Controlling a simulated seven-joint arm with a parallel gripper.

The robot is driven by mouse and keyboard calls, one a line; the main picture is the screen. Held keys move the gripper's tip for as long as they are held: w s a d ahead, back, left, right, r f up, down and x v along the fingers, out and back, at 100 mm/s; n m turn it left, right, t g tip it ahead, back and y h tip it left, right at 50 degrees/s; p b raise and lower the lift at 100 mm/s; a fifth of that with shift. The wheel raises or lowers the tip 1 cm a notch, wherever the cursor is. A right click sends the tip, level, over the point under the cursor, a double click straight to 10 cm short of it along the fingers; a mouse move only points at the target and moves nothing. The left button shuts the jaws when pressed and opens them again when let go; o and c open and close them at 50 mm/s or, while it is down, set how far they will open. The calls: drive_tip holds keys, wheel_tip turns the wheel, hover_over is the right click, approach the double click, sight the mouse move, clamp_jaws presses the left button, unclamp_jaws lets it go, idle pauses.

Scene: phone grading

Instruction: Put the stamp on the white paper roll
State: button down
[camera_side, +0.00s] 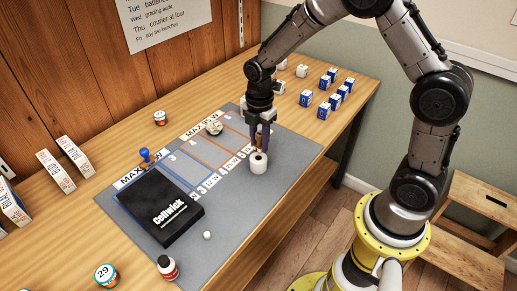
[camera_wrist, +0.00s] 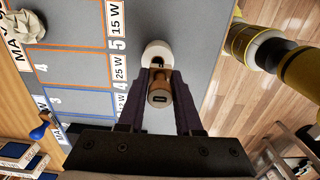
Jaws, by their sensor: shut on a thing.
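A small brown wooden piece (camera_wrist: 159,88), which looks like the stamp, is between the fingers of my gripper (camera_side: 262,143). My gripper is shut on it. In the wrist view its near end shows a dark rectangular mark. The white paper roll (camera_side: 258,166) stands upright on the grey mat, with a dark hole in its top. It also shows in the wrist view (camera_wrist: 155,50), partly hidden by the held stamp. The stamp is at the top of the roll; I cannot tell whether the two touch.
The grey mat (camera_side: 236,220) has blue and orange marked boxes. Several small boxes (camera_side: 306,98) stand at the back right.

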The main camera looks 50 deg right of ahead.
sight(258, 144)
drive_tip(key=shift+w+f, duration=0.2)
drive_tip(key=shift+f, duration=1.55)
drive_tip(key=shift+f, duration=0.15)
drive_tip(key=c, duration=0.6)
unclamp_jaws()
